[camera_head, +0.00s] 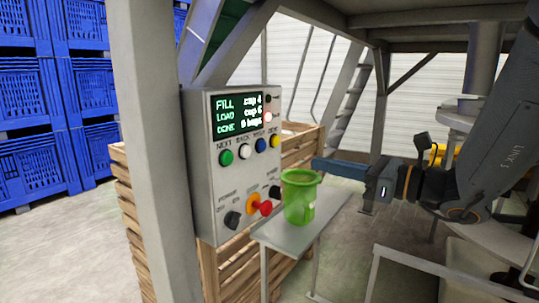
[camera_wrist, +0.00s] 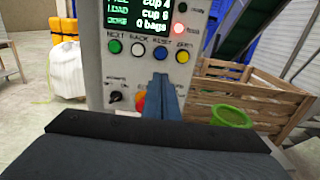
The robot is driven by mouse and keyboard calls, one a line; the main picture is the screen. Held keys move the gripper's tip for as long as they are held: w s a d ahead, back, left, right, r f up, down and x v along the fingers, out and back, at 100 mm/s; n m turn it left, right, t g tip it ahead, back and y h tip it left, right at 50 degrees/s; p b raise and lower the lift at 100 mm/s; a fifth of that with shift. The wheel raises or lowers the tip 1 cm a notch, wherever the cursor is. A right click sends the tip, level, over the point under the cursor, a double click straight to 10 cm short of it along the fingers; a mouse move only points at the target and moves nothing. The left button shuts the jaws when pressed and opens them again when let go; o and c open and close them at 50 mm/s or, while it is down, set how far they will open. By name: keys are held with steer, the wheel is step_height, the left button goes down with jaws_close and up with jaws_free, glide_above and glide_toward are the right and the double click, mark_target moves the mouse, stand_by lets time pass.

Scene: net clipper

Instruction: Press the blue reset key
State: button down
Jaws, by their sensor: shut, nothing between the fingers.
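The grey control box (camera_head: 205,180) carries a row of four round keys under its screen. The blue reset key (camera_head: 260,145) is third from the left, between a white key (camera_head: 243,152) and a yellow key (camera_head: 274,141). It also shows unobstructed in the wrist view (camera_wrist: 160,50). My gripper (camera_head: 314,165) is shut and empty, its blue fingers pointing at the panel from the right, apart from it. In the wrist view the fingertips (camera_wrist: 173,77) appear just below the blue and yellow keys.
The screen (camera_head: 238,115) reads FILL cup 4, LOAD cup 6, DONE 0 bags. Below the keys are a black knob (camera_head: 232,219) and a red-and-yellow switch (camera_head: 260,207). A green cup (camera_head: 299,196) stands on a small shelf (camera_head: 290,237). A wooden crate (camera_wrist: 250,92) is behind.

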mark_target(263, 151)
steer(key=p+x, duration=0.3)
steer(key=x, duration=1)
steer(key=shift+a, duration=0.2)
steer(key=shift+w+a, duration=0.35)
steer(key=shift+w+a+r+b, duration=0.15)
steer(key=shift+b, duration=0.2)
steer(key=shift+a, duration=0.1)
steer(key=b+v, duration=0.2)
steer(key=v, duration=1.2)
steer(key=shift+f, duration=0.2)
